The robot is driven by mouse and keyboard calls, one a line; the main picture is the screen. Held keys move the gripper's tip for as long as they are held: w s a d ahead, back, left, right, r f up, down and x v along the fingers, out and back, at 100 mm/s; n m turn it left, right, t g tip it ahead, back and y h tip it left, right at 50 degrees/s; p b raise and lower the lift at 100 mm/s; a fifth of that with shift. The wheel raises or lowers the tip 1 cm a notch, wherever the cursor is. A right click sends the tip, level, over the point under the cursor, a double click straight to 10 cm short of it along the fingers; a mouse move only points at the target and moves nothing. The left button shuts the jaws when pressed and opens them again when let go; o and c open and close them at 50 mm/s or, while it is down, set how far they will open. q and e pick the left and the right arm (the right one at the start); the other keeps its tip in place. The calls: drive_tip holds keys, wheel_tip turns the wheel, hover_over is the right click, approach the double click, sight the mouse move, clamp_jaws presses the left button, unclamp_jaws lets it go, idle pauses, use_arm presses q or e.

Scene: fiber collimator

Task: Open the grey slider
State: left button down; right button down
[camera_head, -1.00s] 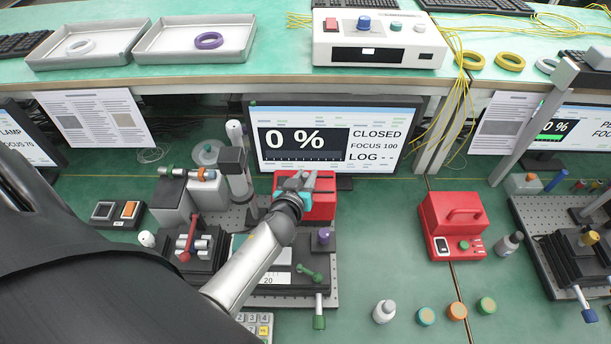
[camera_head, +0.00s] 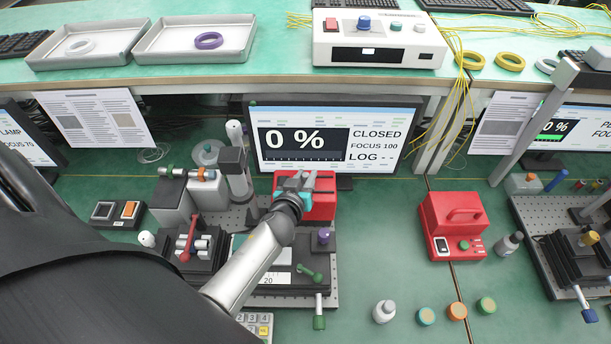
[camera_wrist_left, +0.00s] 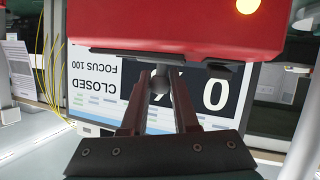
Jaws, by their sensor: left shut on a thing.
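My left gripper (camera_head: 296,183) is at the top of the red box (camera_head: 319,204) standing in front of the middle monitor. In the left wrist view its two fingers (camera_wrist_left: 159,88) close around a small round grey knob (camera_wrist_left: 160,76), which appears to be the grey slider's. The knob is just below the red box (camera_wrist_left: 175,25) in that picture. The gripper hides the slider in the head view, so its travel cannot be seen. The monitor (camera_head: 325,137) reads 0 % and CLOSED. My right gripper is not in view.
Below my left arm lie a dark stage with a green-handled lever (camera_head: 309,272) and a purple knob (camera_head: 324,236). Left is a block with a red lever (camera_head: 188,240). A second red box (camera_head: 453,226) stands right. Green bench (camera_head: 385,235) between the red boxes is clear.

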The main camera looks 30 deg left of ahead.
sight(322, 185)
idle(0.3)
use_arm(q)
drive_tip(key=w+d, duration=0.1)
drive_tip(key=d, duration=0.1)
drive_tip(key=w+d+b, duration=0.1)
drive_tip(key=d, duration=0.1)
drive_tip(key=shift+w+f, duration=0.1)
drive_tip(key=shift+w, duration=0.05)
drive_tip(key=shift+a, duration=0.1)
drive_tip(key=c, duration=0.7)
unclamp_jaws()
drive_tip(key=shift+o, duration=0.2)
